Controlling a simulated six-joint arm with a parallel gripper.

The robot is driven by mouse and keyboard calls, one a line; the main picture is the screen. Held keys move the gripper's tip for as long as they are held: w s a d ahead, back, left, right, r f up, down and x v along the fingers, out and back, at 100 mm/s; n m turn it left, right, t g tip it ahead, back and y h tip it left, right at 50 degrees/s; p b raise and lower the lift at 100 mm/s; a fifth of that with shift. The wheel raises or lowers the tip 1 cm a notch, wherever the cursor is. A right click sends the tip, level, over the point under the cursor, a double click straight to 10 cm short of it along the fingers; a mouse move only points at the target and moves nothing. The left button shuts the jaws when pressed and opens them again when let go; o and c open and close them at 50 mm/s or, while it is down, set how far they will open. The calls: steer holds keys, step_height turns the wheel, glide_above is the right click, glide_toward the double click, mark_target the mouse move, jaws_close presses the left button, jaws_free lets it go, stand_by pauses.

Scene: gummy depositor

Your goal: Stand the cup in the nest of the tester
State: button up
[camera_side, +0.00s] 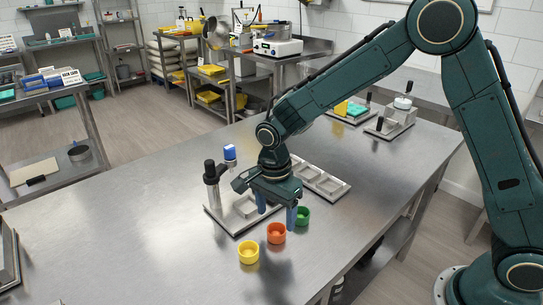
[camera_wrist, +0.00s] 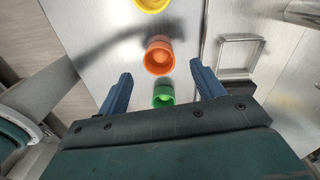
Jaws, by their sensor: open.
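Three small round cups stand in a row on the steel table: a yellow cup (camera_side: 248,252), an orange cup (camera_side: 276,233) and a green cup (camera_side: 302,216). My gripper (camera_side: 276,211) points down above the table, beside the orange and green cups, open and empty. In the wrist view the green cup (camera_wrist: 163,96) shows between the blue fingers, and the orange cup (camera_wrist: 159,56) lies just beyond it. A base plate (camera_side: 226,222) with a black-topped post (camera_side: 211,178) and a square frame stands behind the cups; I cannot tell whether it is the tester.
A tray with shallow compartments (camera_side: 324,183) lies behind my gripper. A blue-topped item (camera_side: 230,153) stands near the post. A device with a white round top (camera_side: 402,104) and a black handle is at the far right.

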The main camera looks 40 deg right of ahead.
mark_target(277, 227)
steer(key=shift+s+d+f, duration=0.1)
steer(key=shift+d+f, duration=0.05)
steer(key=shift+f, duration=2.25)
steer(key=c, duration=1)
